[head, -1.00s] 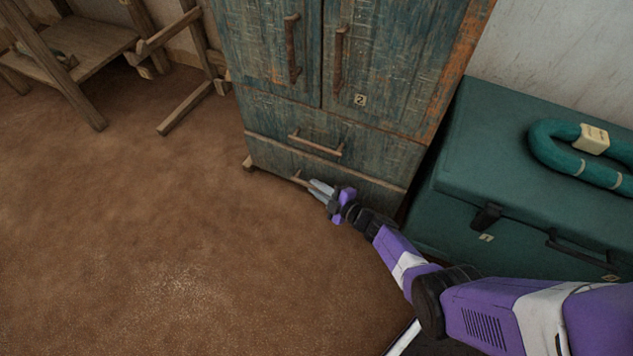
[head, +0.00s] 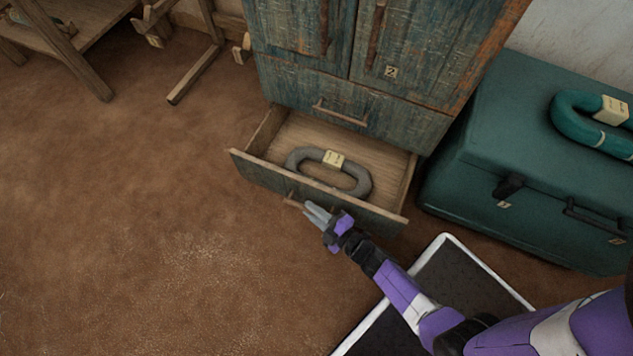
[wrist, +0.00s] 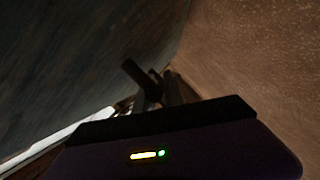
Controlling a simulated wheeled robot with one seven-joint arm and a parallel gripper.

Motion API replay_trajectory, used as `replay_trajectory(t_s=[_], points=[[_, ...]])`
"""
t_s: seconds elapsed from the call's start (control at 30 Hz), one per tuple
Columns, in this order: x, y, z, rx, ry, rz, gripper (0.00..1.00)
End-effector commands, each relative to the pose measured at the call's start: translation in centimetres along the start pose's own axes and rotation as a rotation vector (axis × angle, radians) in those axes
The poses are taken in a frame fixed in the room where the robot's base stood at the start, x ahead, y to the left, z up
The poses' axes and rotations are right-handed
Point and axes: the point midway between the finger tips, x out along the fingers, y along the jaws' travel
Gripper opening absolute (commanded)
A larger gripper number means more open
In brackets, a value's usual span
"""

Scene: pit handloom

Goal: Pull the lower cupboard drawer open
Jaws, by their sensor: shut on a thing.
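The lower cupboard drawer (head: 262,178) stands pulled well out of the blue-green wooden cupboard (head: 300,92). Its inside shows, and a grey looped hank with a pale tag (head: 297,158) lies in it. My gripper (head: 314,211) is at the drawer's front, shut on its wooden handle (head: 292,203). Part of the handle is hidden behind the fingers. In the dark wrist view my fingers (wrist: 160,92) meet the handle (wrist: 134,72) close to the drawer front.
The upper drawer (head: 345,112) and the doors above it are shut. A green chest (head: 470,165) with a teal hank (head: 572,124) on top stands to the right. Wooden frames (head: 198,70) stand at the upper left. The brown floor in front and to the left is clear.

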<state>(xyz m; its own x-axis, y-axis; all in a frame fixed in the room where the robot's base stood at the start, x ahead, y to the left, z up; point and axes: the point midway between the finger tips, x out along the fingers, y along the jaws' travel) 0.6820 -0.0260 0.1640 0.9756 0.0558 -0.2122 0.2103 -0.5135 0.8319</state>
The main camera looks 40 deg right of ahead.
Motion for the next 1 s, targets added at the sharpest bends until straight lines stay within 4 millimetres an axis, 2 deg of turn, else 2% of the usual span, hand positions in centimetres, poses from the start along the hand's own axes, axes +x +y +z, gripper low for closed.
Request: replay_trajectory(t_s=[0.23, 0.6, 0.63, 0.73, 1.0], points=[[-0.53, -0.93, -1.03, 0.003, -0.003, -0.002, 0.00], [-0.54, -0.99, -1.16, 0.002, -0.003, -0.002, 0.00], [-0.54, -1.00, -1.16, 0.002, -0.003, -0.002, 0.15], [-0.52, -0.98, -1.17, 0.002, -0.002, -0.002, 0.35], [-0.48, -0.92, -1.22, 0.001, 0.000, -0.001, 0.35]])
